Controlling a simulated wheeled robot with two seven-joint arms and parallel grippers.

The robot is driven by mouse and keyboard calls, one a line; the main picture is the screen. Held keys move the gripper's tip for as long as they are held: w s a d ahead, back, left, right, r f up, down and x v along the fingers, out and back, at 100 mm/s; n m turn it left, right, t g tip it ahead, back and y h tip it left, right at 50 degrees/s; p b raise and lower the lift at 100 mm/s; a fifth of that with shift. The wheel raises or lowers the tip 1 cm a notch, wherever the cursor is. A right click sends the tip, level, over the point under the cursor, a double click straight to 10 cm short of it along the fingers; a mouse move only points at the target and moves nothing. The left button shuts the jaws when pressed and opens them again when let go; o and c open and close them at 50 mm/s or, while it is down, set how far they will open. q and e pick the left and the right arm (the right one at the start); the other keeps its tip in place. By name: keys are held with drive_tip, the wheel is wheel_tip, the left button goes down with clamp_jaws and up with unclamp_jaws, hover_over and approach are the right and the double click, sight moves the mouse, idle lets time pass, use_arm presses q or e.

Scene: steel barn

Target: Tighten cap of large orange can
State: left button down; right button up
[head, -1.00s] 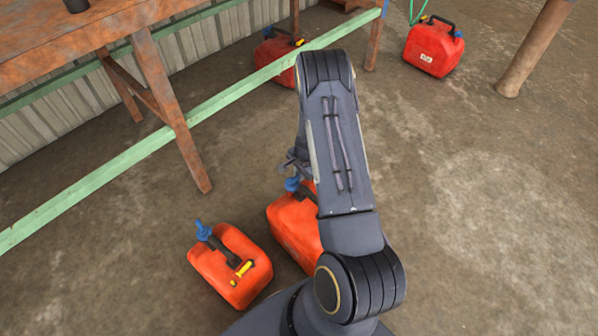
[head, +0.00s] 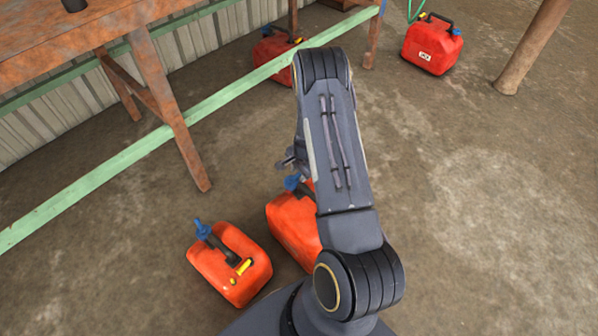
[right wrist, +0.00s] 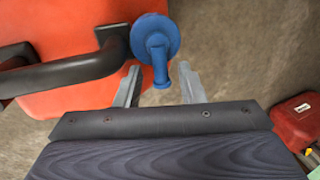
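The large orange can (head: 290,230) stands on the dirt floor, partly hidden behind my right arm in the head view. Its orange body (right wrist: 60,40) and black handle (right wrist: 75,70) fill the upper left of the right wrist view. Its blue cap (right wrist: 155,38) has a round disc and a short spout. My right gripper (right wrist: 158,86) is open, with one finger on each side of the spout and gaps showing on both sides. In the head view the right gripper (head: 287,163) is just above the blue cap (head: 293,183), mostly hidden by my arm. My left gripper is not in view.
A second orange can (head: 220,272) with a blue spout stands left of it. Red cans stand under the green rail (head: 150,140) and at the back right (head: 432,48). A rusty table (head: 80,45) is upper left. The floor at right is clear.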

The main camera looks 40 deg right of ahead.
drive_tip(key=shift+r, duration=0.1)
wheel_tip(320, 180, up, 8)
drive_tip(key=s+p, duration=0.1)
drive_tip(key=p, duration=0.1)
drive_tip(key=shift+s+f+p, duration=0.25)
drive_tip(key=shift+p, duration=0.15)
